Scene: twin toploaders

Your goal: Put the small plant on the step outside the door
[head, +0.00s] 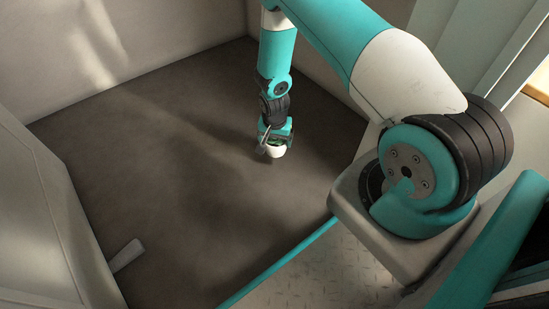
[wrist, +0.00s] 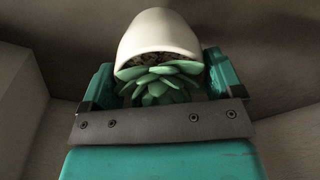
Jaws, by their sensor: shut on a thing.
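The small plant is a green rosette in a rounded white pot (wrist: 160,38). In the wrist view the pot sits between the two teal fingers of my gripper (wrist: 158,78), with its leaves toward the wrist. In the head view the white pot (head: 277,152) shows at the lower end of my arm, above or at the dark floor; I cannot tell whether it touches. My gripper (head: 272,145) points down and is shut on the pot. A pale panel (head: 35,215) at the left has a lever-like piece and may be the door. I cannot make out a step.
The dark brown floor (head: 160,170) is clear around the pot. Pale walls (head: 150,35) close it in at the back and left. A pale lever-like piece (head: 127,255) juts out from the left panel. My own base and arm fill the right.

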